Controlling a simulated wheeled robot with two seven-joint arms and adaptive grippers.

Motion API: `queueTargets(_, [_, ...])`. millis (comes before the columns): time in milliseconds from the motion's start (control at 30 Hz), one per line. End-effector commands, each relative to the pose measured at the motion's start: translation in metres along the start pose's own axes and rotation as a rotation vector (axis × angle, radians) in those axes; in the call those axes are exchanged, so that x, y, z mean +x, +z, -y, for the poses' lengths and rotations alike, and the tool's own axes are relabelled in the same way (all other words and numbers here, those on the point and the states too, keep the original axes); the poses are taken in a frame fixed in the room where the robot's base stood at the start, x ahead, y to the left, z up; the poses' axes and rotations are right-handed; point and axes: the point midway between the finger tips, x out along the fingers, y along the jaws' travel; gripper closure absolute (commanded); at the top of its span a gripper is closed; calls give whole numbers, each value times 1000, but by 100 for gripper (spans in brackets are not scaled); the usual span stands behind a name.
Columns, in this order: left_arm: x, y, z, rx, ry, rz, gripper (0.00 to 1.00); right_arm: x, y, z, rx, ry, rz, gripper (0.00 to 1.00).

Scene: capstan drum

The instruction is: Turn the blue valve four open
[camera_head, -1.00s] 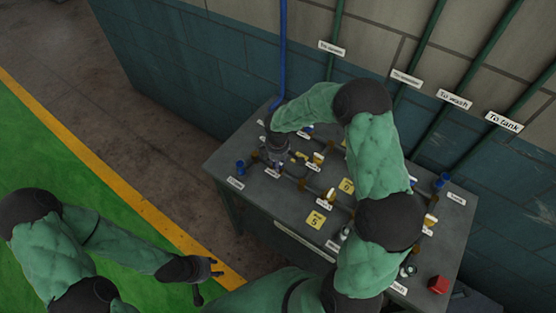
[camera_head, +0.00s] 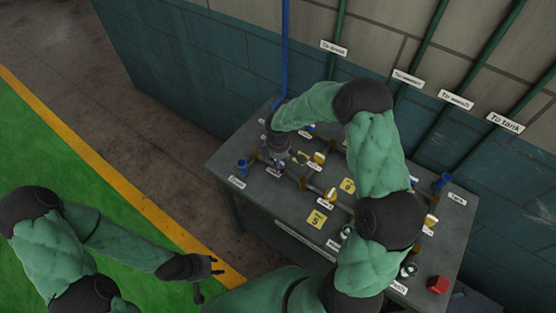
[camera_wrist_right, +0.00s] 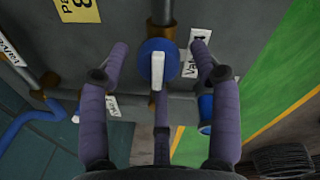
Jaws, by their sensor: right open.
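A round blue valve with a white bar handle (camera_wrist_right: 158,60) sits on a pipe in the right wrist view. The bar runs along the picture's up-down direction. My right gripper (camera_wrist_right: 160,50) is open, with its fingers spread on both sides of the blue valve and apart from it. A white label (camera_wrist_right: 197,48) beside the valve is partly hidden by a finger, so its number cannot be read. In the head view my right gripper (camera_head: 276,148) points down over the table's far left part and hides the valve. My left gripper (camera_head: 212,268) is open and empty, low at the left, away from the table.
The grey table (camera_head: 280,212) carries pipes, several yellow-handled valves and a yellow tag (camera_head: 317,219) with a 5. A red block (camera_head: 437,285) is at its right front corner. A blue cap (camera_head: 242,166) stands near the left edge. A blue pipe (camera_head: 285,50) rises behind.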

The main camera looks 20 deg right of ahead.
Motion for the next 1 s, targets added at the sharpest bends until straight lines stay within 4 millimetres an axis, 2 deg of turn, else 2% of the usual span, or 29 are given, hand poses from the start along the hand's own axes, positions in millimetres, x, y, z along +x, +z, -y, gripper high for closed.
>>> queueTargets(133, [0,0,0,0,0,0,60,-3,0,0,1,-1,1,37])
queueTargets(267, [0,0,0,0,0,0,60,-18,0,-1,1,2,0,37])
queueTargets(600, [0,0,0,0,0,0,60,-83,-1,0,-1,2,-1,37])
queueTargets(733, [0,0,0,0,0,0,60,-103,-1,-1,0,3,-1,37])
queueTargets(1000, [0,0,0,0,0,0,60,-120,-1,0,-2,1,0,37])
